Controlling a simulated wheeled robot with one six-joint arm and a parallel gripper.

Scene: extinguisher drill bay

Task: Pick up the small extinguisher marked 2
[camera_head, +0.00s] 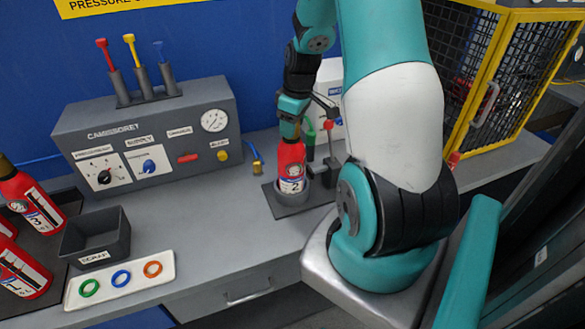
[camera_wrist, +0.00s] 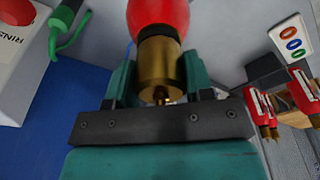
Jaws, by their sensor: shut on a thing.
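The small red extinguisher marked 2 (camera_head: 291,172) stands upright at a grey round holder (camera_head: 286,211) on the bench. Its lower end appears to be inside the holder's ring; I cannot tell whether it is slightly raised. My gripper (camera_head: 289,128) is above it, pointing down, shut on its brass top. In the wrist view the teal fingers of my gripper (camera_wrist: 160,78) lie on both sides of the brass neck (camera_wrist: 158,62), with the red body (camera_wrist: 158,14) beyond. The number is hidden in that view.
A grey control panel (camera_head: 150,138) stands behind left. A dark open bin (camera_head: 97,238), a white tray with coloured rings (camera_head: 120,281) and other red extinguishers (camera_head: 36,205) are at left. A yellow-framed mesh cage (camera_head: 494,85) stands at right. The bench between bin and holder is clear.

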